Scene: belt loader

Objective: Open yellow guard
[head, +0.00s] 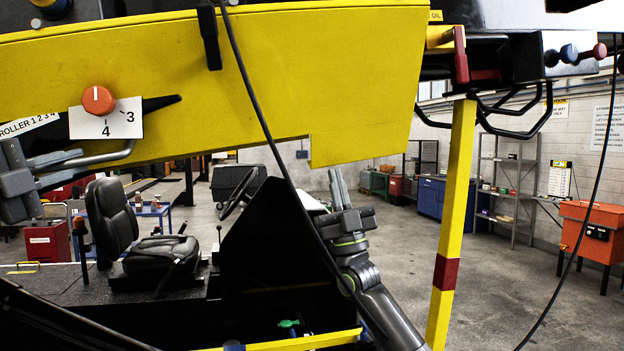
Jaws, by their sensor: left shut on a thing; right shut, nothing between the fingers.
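The yellow guard (330,70) is a large flat panel across the upper part of the head view, above the driver's seat. A grey bar handle (112,156) sits at its lower left edge. My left gripper (58,160) is at the far left, with its fingers shut on the handle. My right gripper (338,188) is below the guard, right of the steering wheel; its fingers point up, shut and empty, apart from the panel. The guard's top edge is partly out of view.
An orange knob (98,99) sits on a numbered plate on the guard. A black cable (255,95) hangs across the panel. A black seat (115,217) and steering wheel (238,192) are below. A yellow post (455,210) stands at right, with open floor beyond.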

